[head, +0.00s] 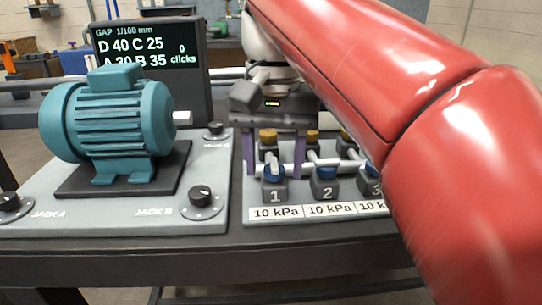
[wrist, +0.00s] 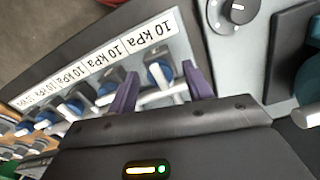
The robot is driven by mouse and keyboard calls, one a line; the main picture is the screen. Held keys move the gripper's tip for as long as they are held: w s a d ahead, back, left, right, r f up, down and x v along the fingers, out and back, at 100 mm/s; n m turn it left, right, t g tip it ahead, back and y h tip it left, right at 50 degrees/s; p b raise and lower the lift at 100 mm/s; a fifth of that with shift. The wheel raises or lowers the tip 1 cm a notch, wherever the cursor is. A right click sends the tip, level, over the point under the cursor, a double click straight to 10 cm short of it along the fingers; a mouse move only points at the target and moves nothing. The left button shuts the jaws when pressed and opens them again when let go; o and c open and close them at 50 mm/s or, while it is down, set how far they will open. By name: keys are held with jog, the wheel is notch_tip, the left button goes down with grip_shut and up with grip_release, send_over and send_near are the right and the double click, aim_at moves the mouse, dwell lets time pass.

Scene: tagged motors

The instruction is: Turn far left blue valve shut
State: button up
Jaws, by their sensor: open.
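The far left blue valve (head: 274,174) has a blue cap with a white lever and sits on a dark block marked 1. It also shows in the wrist view (wrist: 160,76), with its lever running roughly up and down the picture. My gripper (head: 275,165) points down over this valve and is open. Its two purple fingers stand left and right of the valve. In the wrist view the gripper (wrist: 160,88) has the valve between its fingers, with gaps visible beside it. I cannot tell whether either finger touches it.
Blue valves marked 2 (head: 325,174) and 3 (head: 370,172) stand to the right, with "10 kPa" labels in front. Brass-coloured knobs (head: 268,137) and white pipes lie behind. A teal motor (head: 118,120) and jack dials (head: 200,196) are left. A dark screen (head: 150,55) stands behind.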

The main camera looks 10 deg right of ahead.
jog(key=c, duration=1)
jog(key=shift+o, duration=0.2)
jog(key=shift+r+n, duration=0.1)
jog(key=shift+n, duration=0.2)
jog(key=n+p, duration=0.2)
jog(key=n, duration=0.1)
jog(key=shift+r, duration=0.1)
jog(key=n+p, duration=0.2)
jog(key=n, duration=0.7)
jog(key=shift+n, duration=2.6)
